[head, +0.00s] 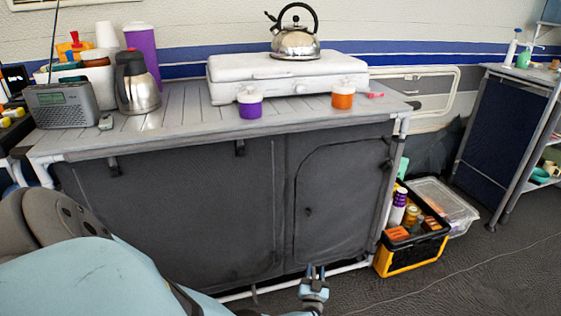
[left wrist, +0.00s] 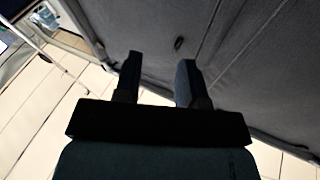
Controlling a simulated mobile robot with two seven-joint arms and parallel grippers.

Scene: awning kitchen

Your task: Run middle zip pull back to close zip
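A dark grey fabric cabinet front (head: 190,220) hangs under the slatted counter, with vertical seams near its middle and a curved seam outlining its right panel (head: 345,190). A small dark tab (head: 308,211) sits on that panel's left side. Another dark tab (head: 240,148) hangs under the counter edge. I cannot tell which is the middle zip pull. My left gripper (head: 315,269) is low before the panel's bottom edge, below the small tab. In the left wrist view its fingers (left wrist: 158,68) are apart and empty, with a dark tab (left wrist: 179,43) beyond them on the fabric. My right gripper is out of view.
A pale frame rail (head: 350,268) runs along the cabinet's bottom. A black and yellow crate (head: 408,258) with bottles stands right of the cabinet, beside a clear lidded box (head: 445,205). The counter (head: 185,110) carries a stove, kettle and jars. Floor before the crate is open.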

